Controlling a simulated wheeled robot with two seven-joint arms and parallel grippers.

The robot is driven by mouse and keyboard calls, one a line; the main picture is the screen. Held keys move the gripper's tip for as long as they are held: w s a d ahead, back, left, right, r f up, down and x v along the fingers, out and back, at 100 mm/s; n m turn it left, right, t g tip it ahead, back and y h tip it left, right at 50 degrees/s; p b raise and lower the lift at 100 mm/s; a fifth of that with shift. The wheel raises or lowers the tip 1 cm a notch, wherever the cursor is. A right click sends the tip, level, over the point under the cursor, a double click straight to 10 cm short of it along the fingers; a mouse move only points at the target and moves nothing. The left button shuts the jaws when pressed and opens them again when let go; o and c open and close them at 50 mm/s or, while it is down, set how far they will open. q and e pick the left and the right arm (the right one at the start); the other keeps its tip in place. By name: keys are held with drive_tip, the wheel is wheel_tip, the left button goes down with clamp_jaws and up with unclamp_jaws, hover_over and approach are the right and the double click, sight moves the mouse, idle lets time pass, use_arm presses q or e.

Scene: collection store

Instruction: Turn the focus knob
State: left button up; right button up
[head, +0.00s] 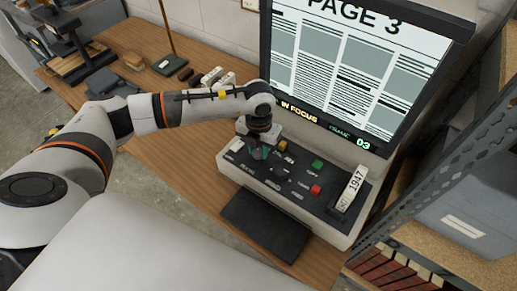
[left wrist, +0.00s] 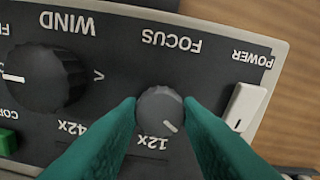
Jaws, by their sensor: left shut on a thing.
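The focus knob (left wrist: 160,110) is a small grey round knob with a pale pointer line, below the upside-down FOCUS label in the left wrist view. My left gripper (left wrist: 161,108) has its teal fingers on both sides of the knob, shut on it. In the head view my left gripper (head: 258,151) reaches down onto the left part of the control panel (head: 265,178) and hides the knob. The screen (head: 355,75) shows a page headed PAGE 3, with IN FOCUS and frame 03 lit below it. My right gripper is not in view.
A larger black WIND knob (left wrist: 47,78) and a white power switch (left wrist: 246,107) flank the focus knob. The panel also has a green button (head: 318,165), a red button (head: 316,190) and a box marked 1947 (head: 352,190). Metal shelving (head: 440,130) stands at the right.

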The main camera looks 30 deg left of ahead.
sight(259, 151)
use_arm(q)
drive_tip(key=o, duration=1)
wheel_tip(259, 151, up, 12)
drive_tip(key=b, duration=0.2)
drive_tip(key=shift+b, duration=0.3)
